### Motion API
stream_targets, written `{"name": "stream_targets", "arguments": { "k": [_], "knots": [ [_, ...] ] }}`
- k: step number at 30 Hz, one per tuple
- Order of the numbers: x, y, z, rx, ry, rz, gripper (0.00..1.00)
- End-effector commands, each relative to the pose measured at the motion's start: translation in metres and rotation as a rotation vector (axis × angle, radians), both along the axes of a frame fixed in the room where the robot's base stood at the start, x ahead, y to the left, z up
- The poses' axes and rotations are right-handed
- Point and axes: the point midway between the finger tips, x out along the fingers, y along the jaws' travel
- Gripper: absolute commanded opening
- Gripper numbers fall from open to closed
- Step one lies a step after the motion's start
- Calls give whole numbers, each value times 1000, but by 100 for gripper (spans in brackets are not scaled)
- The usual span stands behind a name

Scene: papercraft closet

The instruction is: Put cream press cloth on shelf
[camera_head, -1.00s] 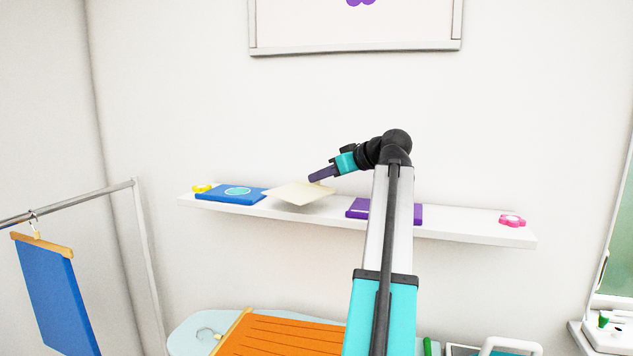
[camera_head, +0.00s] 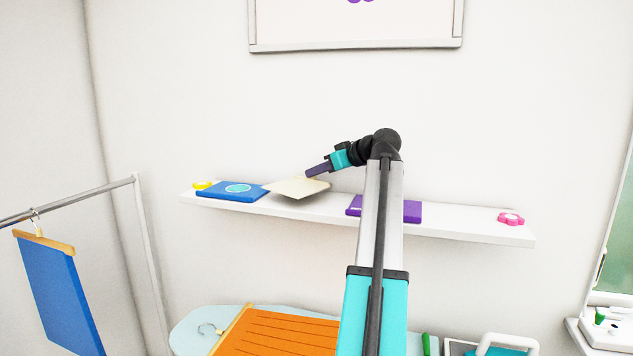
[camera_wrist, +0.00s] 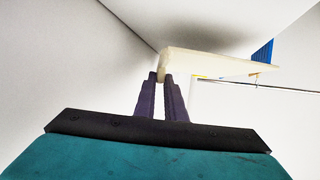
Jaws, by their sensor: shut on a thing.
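The cream press cloth (camera_head: 297,188) is a flat pale square at the shelf, between a blue folded item and a purple one. My gripper (camera_head: 308,176) is shut on its near right edge. In the wrist view the fingertips (camera_wrist: 162,76) pinch the edge of the cloth (camera_wrist: 205,62), which extends to the right. The white shelf (camera_head: 455,228) runs along the wall. The cloth appears over the shelf's left half; I cannot tell whether it touches the surface.
On the shelf lie a yellow item (camera_head: 202,185), the blue folded item (camera_head: 230,192), the purple item (camera_head: 405,211) and a pink flower-shaped item (camera_head: 511,219). A blue cloth hangs from a rail (camera_head: 60,290). Below is a board with an orange garment (camera_head: 275,333).

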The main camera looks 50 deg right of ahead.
Motion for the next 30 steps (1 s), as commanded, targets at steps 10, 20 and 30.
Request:
{"name": "stream_targets", "arguments": {
  "k": [10, 20, 30],
  "knots": [
    [-1, 2, -26, 1, 0, 0, 0],
    [-1, 1, -33, 0, 0, 0, 0],
    [0, 1, -35, 0, 0, 0, 29]
  ]
}}
